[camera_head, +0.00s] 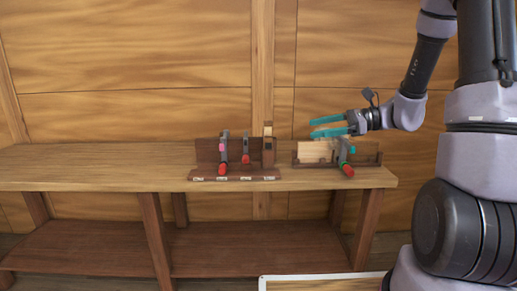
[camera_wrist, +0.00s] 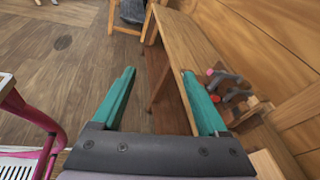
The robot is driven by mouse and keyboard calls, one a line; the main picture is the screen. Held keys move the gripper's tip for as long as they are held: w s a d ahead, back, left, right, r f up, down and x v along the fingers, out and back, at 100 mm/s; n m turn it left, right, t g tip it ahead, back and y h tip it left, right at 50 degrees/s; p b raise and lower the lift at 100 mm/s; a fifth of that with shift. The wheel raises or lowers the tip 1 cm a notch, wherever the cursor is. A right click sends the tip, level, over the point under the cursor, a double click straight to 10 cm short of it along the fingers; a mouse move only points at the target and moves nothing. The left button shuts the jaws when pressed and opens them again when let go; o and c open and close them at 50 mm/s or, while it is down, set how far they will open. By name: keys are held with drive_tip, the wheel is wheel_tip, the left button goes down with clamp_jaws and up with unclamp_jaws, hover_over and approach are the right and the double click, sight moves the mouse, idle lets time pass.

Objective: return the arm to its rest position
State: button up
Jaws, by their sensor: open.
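My gripper (camera_head: 328,127) has two teal fingers. In the head view it is above the right end of the wooden bench (camera_head: 90,182), over a tray holding a light wood block (camera_head: 314,151). A clamp with a red handle (camera_head: 347,168) stands at that block. In the wrist view my gripper (camera_wrist: 160,95) has its fingers wide apart with nothing between them. My arm reaches in from the right of the head view.
A dark wooden rack (camera_head: 207,152) with red-handled clamps stands on the bench, left of the tray. The bench's left part is bare. A lower shelf (camera_head: 90,248) is empty. A plank wall stands behind. A pink-framed object (camera_wrist: 42,125) is at the wrist view's left.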

drive_tip(key=s+d+r+n+t+h, duration=0.2)
drive_tip(key=s+r+n+h, duration=0.3)
drive_tip(key=s, duration=0.3)
drive_tip(key=s+d+r+n+t+h, duration=0.2)
drive_tip(key=s+d+r+n+h, duration=0.3)
drive_tip(key=s+r+n+h, duration=0.1)
drive_tip(key=s+n+h, duration=0.1)
drive_tip(key=s+n, duration=0.1)
drive_tip(key=s, duration=0.1)
drive_tip(key=shift+r+h, duration=0.3)
drive_tip(key=shift+h, duration=0.1)
drive_tip(key=shift+s, duration=0.1)
